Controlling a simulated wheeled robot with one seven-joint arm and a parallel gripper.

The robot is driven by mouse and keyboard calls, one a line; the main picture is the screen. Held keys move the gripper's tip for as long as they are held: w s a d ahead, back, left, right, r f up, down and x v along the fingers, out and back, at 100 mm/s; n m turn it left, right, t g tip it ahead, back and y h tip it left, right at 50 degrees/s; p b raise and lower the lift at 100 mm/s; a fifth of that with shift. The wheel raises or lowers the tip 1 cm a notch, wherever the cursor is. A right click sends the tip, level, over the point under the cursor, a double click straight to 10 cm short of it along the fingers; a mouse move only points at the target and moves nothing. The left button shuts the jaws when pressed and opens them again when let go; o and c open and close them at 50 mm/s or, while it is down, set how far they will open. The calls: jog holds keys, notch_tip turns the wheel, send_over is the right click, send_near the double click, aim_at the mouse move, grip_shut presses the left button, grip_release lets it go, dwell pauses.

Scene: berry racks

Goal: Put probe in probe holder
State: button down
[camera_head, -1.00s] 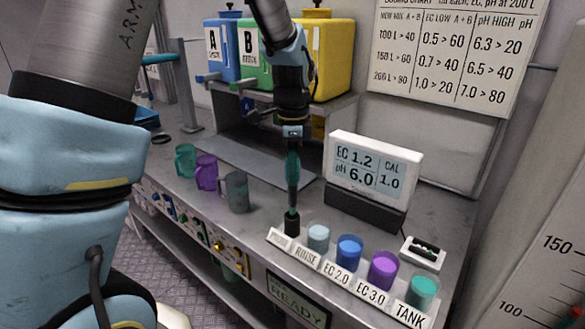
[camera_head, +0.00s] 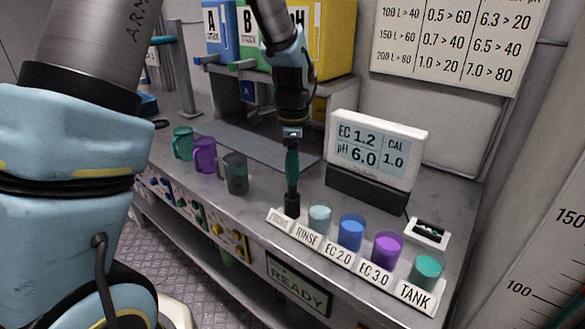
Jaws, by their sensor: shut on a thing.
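The probe (camera_head: 292,168) has a green handle and a dark lower end. It stands upright under my gripper (camera_head: 291,140), which is shut on its top. The probe's lower end is at the small black probe holder (camera_head: 292,204), at the left end of the labelled row. The tip appears to be inside the holder, but the holder hides it, so I cannot tell how deep it is. The label in front of the holder is partly legible.
Right of the holder stand the rinse cup (camera_head: 319,217), blue EC 2.0 cup (camera_head: 351,232), purple EC 3.0 cup (camera_head: 386,249) and teal tank cup (camera_head: 427,271). A meter (camera_head: 376,149) stands behind. Teal, purple and grey mugs (camera_head: 237,173) stand at left.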

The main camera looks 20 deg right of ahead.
jog(key=shift+f, duration=0.3)
dwell(0.5)
jog(key=shift+c, duration=1.9)
grip_release()
notch_tip(320, 180, up, 11)
jog(key=b, duration=0.2)
jog(key=shift+b, duration=0.4)
jog(key=shift+f, duration=0.1)
jog(key=w+a+f+n, duration=0.1)
jog(key=a+f+n, duration=0.1)
jog(key=a+n, duration=0.45)
jog(key=w+a+f+n, duration=0.1)
jog(key=a+f+n, duration=0.25)
jog(key=a, duration=0.65)
jog(key=s+a+f+n, duration=0.2)
jog(key=s+a+n, duration=0.1)
jog(key=a+n, duration=0.2)
jog(key=s+a+f+n+t, duration=0.1)
jog(key=s+a+f+n, duration=0.1)
jog(key=a+n, duration=0.4)
jog(key=s+a, duration=0.1)
jog(key=a, duration=0.1)
jog(key=shift+a+t, duration=0.3)
jog(key=shift+a, duration=0.05)
